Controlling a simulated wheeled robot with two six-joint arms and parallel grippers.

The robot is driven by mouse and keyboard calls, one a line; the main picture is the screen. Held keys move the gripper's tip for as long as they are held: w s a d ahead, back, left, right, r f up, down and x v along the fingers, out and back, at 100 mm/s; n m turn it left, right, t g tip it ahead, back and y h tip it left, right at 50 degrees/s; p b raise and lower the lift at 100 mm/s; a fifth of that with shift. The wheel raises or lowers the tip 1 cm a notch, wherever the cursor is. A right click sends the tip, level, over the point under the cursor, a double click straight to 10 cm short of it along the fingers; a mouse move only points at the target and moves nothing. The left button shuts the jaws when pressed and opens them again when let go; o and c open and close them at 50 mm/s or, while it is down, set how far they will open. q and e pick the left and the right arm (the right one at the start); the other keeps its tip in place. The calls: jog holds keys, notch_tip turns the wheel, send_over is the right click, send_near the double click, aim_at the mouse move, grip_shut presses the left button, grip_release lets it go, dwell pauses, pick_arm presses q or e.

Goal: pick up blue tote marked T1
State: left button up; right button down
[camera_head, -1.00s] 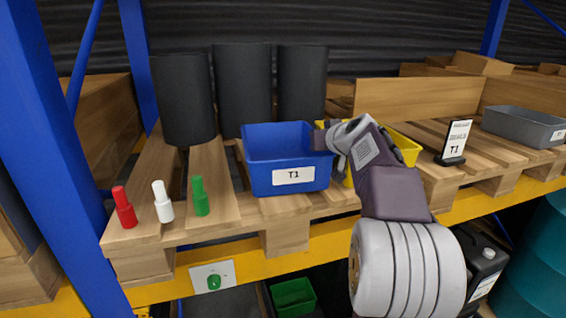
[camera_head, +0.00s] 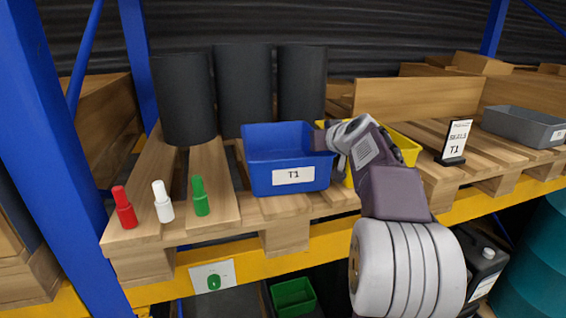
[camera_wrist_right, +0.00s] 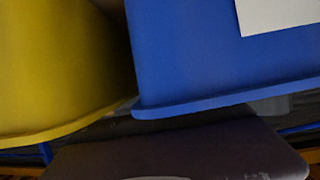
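The blue tote (camera_head: 262,180), with a white label reading T1, sits upright on the wooden pallet. In the right wrist view the blue tote (camera_wrist_right: 200,50) fills the upper right, very close. My right gripper (camera_head: 329,143) is at the tote's right rim, with one finger side over the inside and another part outside the wall. Whether the fingers press on the wall cannot be told. The dark body of my gripper shows low in the wrist view, with the fingertips hidden. My left gripper is not in view.
A yellow tote (camera_head: 402,134) stands close on the right, partly behind my arm; it also shows in the wrist view (camera_wrist_right: 60,70). Red (camera_head: 124,208), white (camera_head: 162,202) and green (camera_head: 200,196) bottles stand at left. Black cylinders (camera_head: 243,88) stand behind. A sign (camera_head: 456,140) and grey tote (camera_head: 525,125) are right.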

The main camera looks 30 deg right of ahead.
jog(key=shift+f, duration=0.15)
notch_tip(320, 180, up, 18)
jog(key=p, duration=0.6)
jog(key=shift+p, duration=0.3)
